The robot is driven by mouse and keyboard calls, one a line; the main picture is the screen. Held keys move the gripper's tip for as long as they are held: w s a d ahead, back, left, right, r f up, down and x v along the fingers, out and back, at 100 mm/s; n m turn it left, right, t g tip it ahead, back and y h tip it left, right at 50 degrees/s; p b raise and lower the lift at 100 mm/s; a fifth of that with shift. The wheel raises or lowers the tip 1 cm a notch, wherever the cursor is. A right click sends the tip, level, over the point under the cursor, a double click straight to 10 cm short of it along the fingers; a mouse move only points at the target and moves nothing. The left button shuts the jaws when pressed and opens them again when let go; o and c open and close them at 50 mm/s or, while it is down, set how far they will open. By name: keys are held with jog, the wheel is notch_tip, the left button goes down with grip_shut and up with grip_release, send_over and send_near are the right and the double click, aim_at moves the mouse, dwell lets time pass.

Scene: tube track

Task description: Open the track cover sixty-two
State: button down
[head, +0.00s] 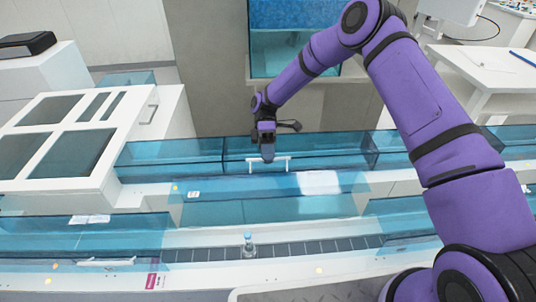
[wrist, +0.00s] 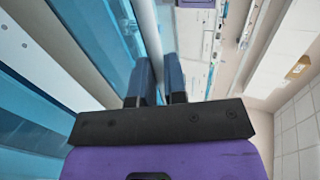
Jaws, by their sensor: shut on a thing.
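The track cover (head: 265,208) is a translucent blue panel in the middle of the front track. It looks raised and tilted back, with the conveyor strip below it bare. Its white handle (head: 283,160) shows near the top edge. My gripper (head: 267,155) is at the left part of this handle and shut on it; its fingertips partly hide the handle. No cover number is readable.
A small capped tube (head: 249,246) stands on the bare conveyor (head: 310,247). A shut blue cover (head: 80,240) with a white handle (head: 107,262) lies to the left. A white cabinet (head: 75,140) is at left, a blue tank (head: 290,45) behind, and a white table (head: 485,70) at right.

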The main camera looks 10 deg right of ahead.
jog(key=shift+s+f, duration=0.2)
jog(key=shift+f, duration=0.05)
jog(key=c, duration=1.2)
grip_release()
jog(key=shift+o, duration=0.2)
jog(key=shift+w+r, duration=0.1)
jog(key=shift+r, duration=0.05)
jog(key=v, duration=1)
jog(key=shift+w+r, duration=0.15)
jog(key=shift+w, duration=0.25)
jog(key=shift+r, duration=0.1)
